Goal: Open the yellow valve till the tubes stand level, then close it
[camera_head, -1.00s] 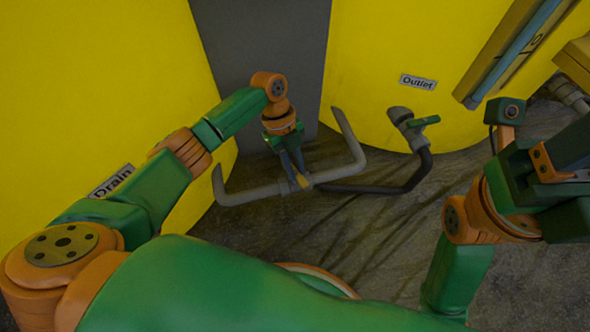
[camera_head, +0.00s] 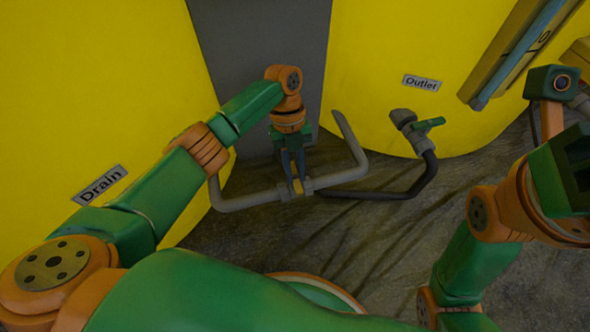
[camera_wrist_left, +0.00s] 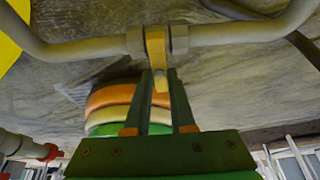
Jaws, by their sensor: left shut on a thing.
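The yellow valve handle (camera_wrist_left: 155,42) hangs from the valve body on the grey cross pipe in the left wrist view. My left gripper (camera_wrist_left: 161,78) is shut on its lower end, with one finger on each side. In the head view the left gripper (camera_head: 294,188) reaches down to the valve on the pipe (camera_head: 245,201), and its fingers hide most of the handle. A blue tube strip (camera_head: 525,45) with dark marks beside it stands on the outlet tank; its liquid level cannot be read. My right arm is at the right edge, its fingertips out of sight.
Two yellow tanks carry the signs Drain (camera_head: 101,185) and Outlet (camera_head: 422,83). A green-handled valve (camera_head: 428,124) sits on the outlet pipe, right of my left gripper. A dark hose (camera_head: 410,190) curves from it to the cross pipe. A grey panel (camera_head: 262,60) stands behind.

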